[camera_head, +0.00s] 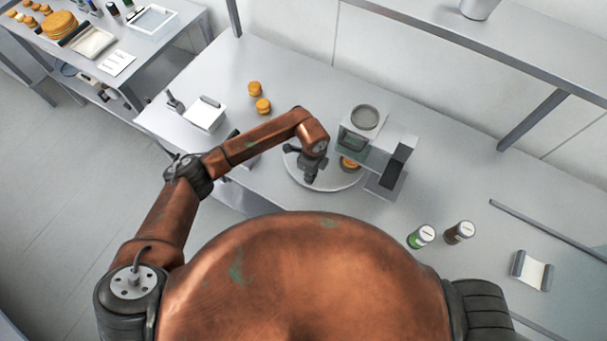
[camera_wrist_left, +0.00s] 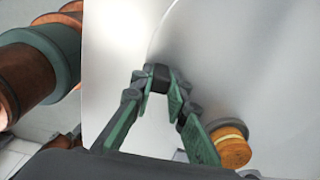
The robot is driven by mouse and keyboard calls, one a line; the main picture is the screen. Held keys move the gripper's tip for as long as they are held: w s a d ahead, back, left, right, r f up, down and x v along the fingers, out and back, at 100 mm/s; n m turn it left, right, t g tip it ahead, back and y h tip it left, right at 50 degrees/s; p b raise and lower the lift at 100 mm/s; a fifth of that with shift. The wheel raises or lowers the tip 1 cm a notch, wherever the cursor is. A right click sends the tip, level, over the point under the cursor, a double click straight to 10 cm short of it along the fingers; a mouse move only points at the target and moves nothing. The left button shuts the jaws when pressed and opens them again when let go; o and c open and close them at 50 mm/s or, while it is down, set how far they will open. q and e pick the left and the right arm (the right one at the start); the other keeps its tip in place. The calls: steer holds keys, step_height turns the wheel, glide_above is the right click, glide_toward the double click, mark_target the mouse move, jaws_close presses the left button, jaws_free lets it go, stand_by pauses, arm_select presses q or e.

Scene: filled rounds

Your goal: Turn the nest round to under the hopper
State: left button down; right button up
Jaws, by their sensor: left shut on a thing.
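A round pale turntable (camera_head: 325,182) lies on the bench in front of the dispenser. Its nest, a grey ring with a golden round (camera_head: 349,163) in it, is at the turntable's right side, close by the lower front of the hopper (camera_head: 365,118). In the left wrist view the golden round (camera_wrist_left: 231,147) sits in the grey nest (camera_wrist_left: 228,128), right of the fingers. My left gripper (camera_head: 311,177) points down over the turntable; its fingers (camera_wrist_left: 160,85) are shut on a dark peg (camera_wrist_left: 158,74).
Two golden rounds (camera_head: 263,105) and a white scale-like box (camera_head: 205,113) lie left on the bench. A green-labelled jar (camera_head: 421,237) and a brown jar (camera_head: 459,232) stand right, near a small tray (camera_head: 531,270). A shelf (camera_head: 480,50) overhangs the back.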

arm_select(q)
steer(key=shift+s+d, duration=0.15)
steer(key=shift+d, duration=0.05)
stand_by(0.5)
steer(key=c, duration=1.9)
jaws_free()
step_height(320, 180, up, 12)
